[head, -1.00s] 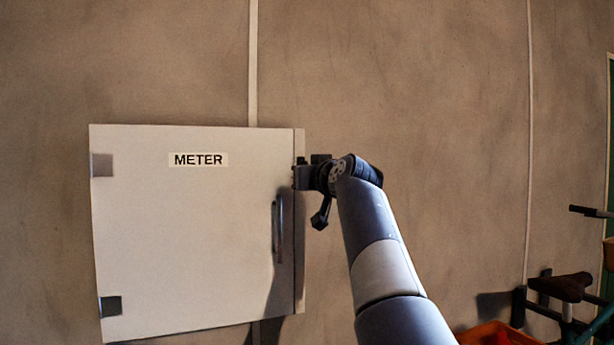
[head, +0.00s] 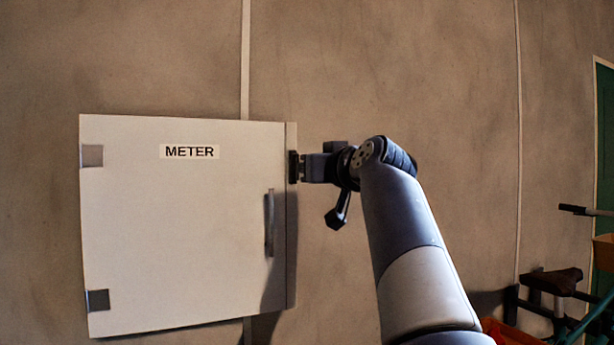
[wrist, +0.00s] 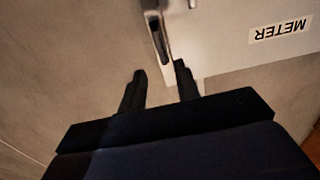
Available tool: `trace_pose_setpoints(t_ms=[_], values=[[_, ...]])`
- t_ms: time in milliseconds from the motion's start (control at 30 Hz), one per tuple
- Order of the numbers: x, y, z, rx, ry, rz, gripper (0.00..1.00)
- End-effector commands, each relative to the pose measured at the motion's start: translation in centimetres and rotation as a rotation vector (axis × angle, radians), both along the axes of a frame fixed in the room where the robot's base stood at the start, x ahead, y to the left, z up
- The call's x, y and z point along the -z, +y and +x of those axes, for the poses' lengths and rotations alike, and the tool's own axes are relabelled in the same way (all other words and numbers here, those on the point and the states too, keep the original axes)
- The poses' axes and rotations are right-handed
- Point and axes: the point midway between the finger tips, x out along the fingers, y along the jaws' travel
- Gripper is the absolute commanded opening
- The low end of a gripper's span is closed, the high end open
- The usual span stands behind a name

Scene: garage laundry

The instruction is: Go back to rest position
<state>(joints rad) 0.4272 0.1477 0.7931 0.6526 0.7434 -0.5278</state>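My gripper (head: 294,167) is just beside the upper right edge of the white meter cabinet (head: 140,230) in the head view. In the wrist view my gripper (wrist: 160,76) has its two dark fingers spread apart with nothing held between them. The cabinet door handle (head: 269,223) is a grey vertical bar, below and left of my gripper in the head view. The handle also shows in the wrist view (wrist: 158,38), beyond the fingertips. The cabinet door looks shut. I cannot tell whether a finger touches the cabinet edge.
The METER label (head: 190,152) is on the upper door. The bare wall (head: 440,90) right of the cabinet is clear. At the lower right are a bicycle (head: 562,290), an orange crate (head: 505,333) and a green door (head: 604,150).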

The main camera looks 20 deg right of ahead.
Motion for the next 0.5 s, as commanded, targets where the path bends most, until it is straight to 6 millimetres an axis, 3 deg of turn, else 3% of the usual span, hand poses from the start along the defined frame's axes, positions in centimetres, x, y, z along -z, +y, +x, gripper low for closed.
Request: trace_pose_setpoints(t_ms=[200,500], values=[[0.06,0.0,-1.55,0.0,0.001,-0.001,0.31],[0.0,0.02,-1.58,0.0,0.001,-0.001,0.31]])
